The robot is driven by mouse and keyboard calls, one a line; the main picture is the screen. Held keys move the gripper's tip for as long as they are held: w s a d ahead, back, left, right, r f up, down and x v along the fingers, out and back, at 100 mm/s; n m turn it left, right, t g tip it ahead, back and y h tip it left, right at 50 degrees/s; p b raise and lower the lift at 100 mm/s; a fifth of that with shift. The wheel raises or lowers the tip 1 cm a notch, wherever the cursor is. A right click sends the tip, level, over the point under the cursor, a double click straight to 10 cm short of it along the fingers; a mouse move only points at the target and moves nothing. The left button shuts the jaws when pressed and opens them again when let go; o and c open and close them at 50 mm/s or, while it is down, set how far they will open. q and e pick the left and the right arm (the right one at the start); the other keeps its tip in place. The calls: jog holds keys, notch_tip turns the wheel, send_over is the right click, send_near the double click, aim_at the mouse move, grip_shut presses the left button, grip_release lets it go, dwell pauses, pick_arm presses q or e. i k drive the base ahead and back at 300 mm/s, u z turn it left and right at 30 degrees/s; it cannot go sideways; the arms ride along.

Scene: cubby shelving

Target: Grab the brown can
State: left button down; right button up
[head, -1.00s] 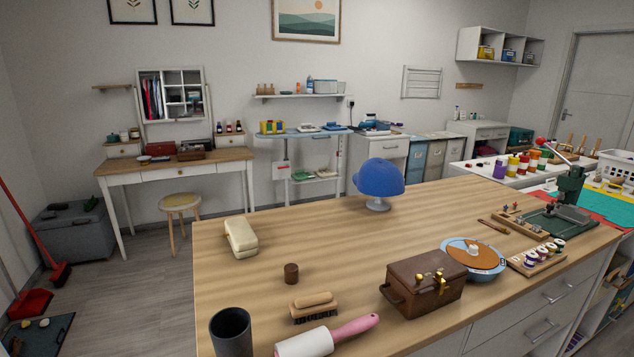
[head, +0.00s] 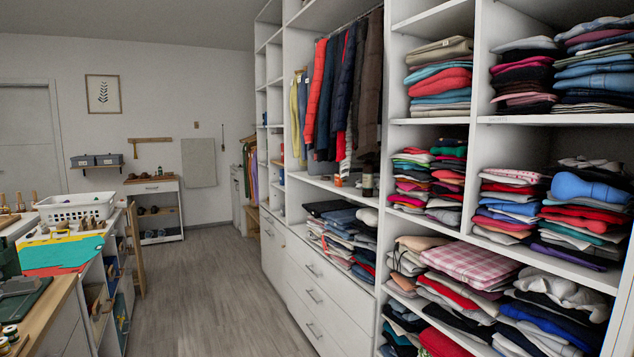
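I cannot pick out a brown can for sure in the head view. A small orange-brown object (head: 338,181) stands on the white shelf below the hanging jackets, too small to tell what it is. A dark bottle-like object (head: 367,184) with a light label stands to its right on the same shelf. Neither of my grippers shows.
Tall white cubby shelving (head: 384,150) with folded clothes fills the right side. Drawers (head: 312,295) sit under its middle bay. A worktop with a white basket (head: 76,207) and a green mat (head: 22,300) stands at left. Grey floor (head: 215,285) between them is clear.

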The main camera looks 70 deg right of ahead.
aim_at(367, 169)
jog(key=z, duration=2.1)
jog(key=i, duration=2.35)
jog(key=z, duration=2.5)
